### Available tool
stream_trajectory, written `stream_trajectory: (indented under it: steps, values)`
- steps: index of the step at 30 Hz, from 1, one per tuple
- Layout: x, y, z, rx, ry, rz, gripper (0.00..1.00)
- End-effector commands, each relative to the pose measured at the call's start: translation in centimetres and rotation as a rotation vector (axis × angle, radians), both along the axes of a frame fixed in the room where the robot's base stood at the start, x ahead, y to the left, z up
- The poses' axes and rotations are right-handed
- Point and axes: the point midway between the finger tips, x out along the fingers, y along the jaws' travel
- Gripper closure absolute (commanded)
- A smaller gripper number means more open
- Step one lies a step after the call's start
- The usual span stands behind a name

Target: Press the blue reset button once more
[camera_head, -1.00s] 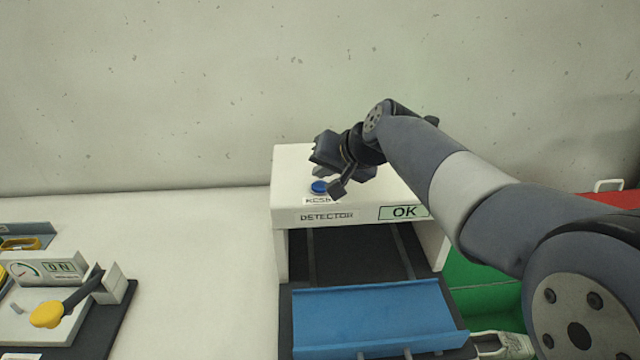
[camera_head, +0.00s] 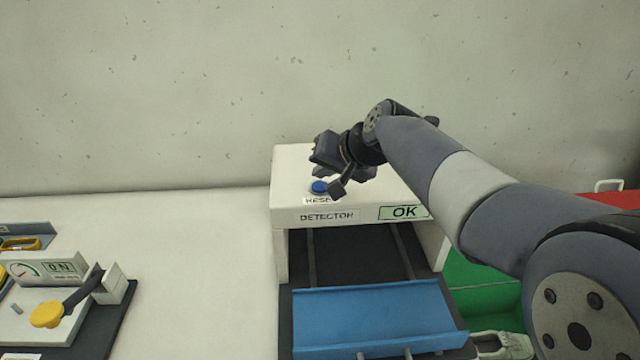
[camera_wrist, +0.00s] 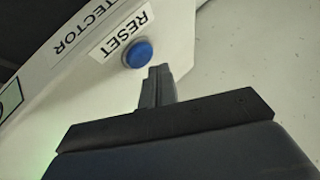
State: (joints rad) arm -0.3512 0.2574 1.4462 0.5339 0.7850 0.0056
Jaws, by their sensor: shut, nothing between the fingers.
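The blue reset button (camera_head: 319,187) sits on top of the white detector box (camera_head: 290,215), behind its RESET label. In the wrist view the button (camera_wrist: 137,54) is round and fully in sight, just beyond the fingertips. My gripper (camera_head: 338,189) is shut and empty, held over the box top close to the button's right side in the head view. In the wrist view the closed fingers (camera_wrist: 156,75) end beside the button; I cannot tell whether they touch it. The detector's display (camera_head: 404,212) reads OK.
A blue tray (camera_head: 375,318) lies in front of the detector opening. A panel with a yellow-knobbed lever (camera_head: 47,314) and an ON display (camera_head: 60,267) stands at left. A green bin (camera_head: 485,290) and a red one (camera_head: 612,199) are at right. The white table between is clear.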

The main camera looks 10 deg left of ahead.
Motion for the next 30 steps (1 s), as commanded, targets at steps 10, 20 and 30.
stream_trajectory:
  steps: [10,20,30]
  values:
    - [0.0,0.0,-0.4,0.000,0.000,0.000,1.00]
    - [0.0,0.0,-0.8,0.000,0.000,0.000,1.00]
    - [0.0,0.0,-1.0,0.000,0.000,0.000,1.00]
